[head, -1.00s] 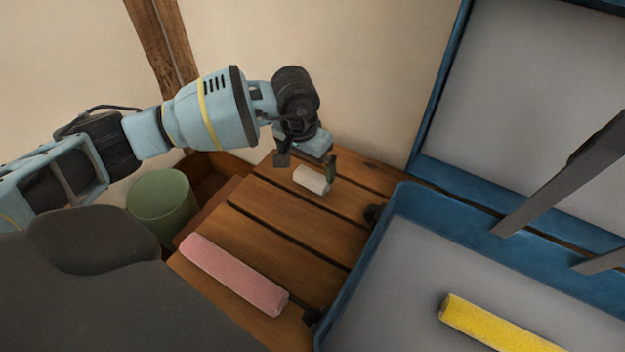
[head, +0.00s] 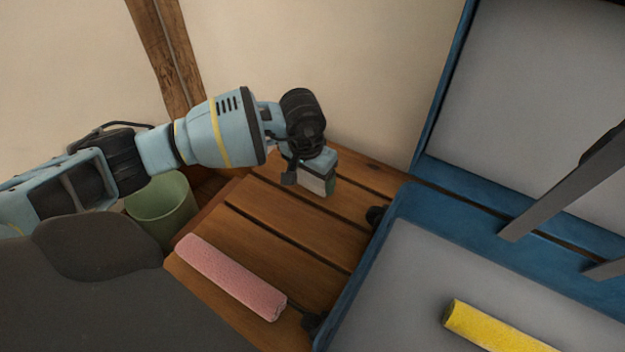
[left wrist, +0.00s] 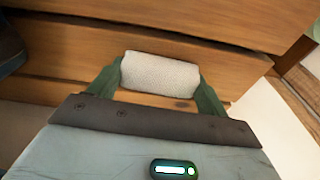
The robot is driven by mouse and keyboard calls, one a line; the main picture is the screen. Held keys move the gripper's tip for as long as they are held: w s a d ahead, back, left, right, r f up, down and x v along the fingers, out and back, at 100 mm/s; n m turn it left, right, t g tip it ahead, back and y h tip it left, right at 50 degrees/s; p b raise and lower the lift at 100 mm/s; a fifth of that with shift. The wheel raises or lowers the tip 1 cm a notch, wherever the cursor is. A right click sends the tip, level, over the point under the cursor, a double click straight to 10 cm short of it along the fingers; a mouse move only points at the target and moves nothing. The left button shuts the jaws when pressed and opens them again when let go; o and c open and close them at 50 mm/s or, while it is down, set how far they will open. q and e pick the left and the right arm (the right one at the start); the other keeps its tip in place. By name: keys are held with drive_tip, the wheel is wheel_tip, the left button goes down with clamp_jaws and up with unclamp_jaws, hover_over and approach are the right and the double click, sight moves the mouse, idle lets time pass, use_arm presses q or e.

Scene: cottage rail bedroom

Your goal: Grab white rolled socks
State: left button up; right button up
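The white rolled socks (head: 311,184) lie on the slatted wooden top against which my left gripper (head: 310,181) is lowered, partly hidden by its fingers. In the left wrist view the socks (left wrist: 160,73) lie across the gap between the two green fingers of my left gripper (left wrist: 160,80), one finger at each end. The fingers look close to or touching the ends; whether they grip is unclear. Two dark grey prongs at the right edge of the head view look like the spread fingers of my right gripper (head: 545,254), empty above the blue suitcase.
A pink roll (head: 232,277) lies on the wooden top (head: 275,227) nearer me. The open blue suitcase (head: 385,240) stands at right with a yellow roll (head: 490,325) inside. A green bin (head: 163,208) is at left. A wall rises close behind the socks.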

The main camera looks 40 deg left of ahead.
use_arm(q)
drive_tip(key=shift+c, duration=1.4)
use_arm(e)
drive_tip(key=shift+s, duration=0.35)
use_arm(q)
drive_tip(key=shift+r, duration=0.1)
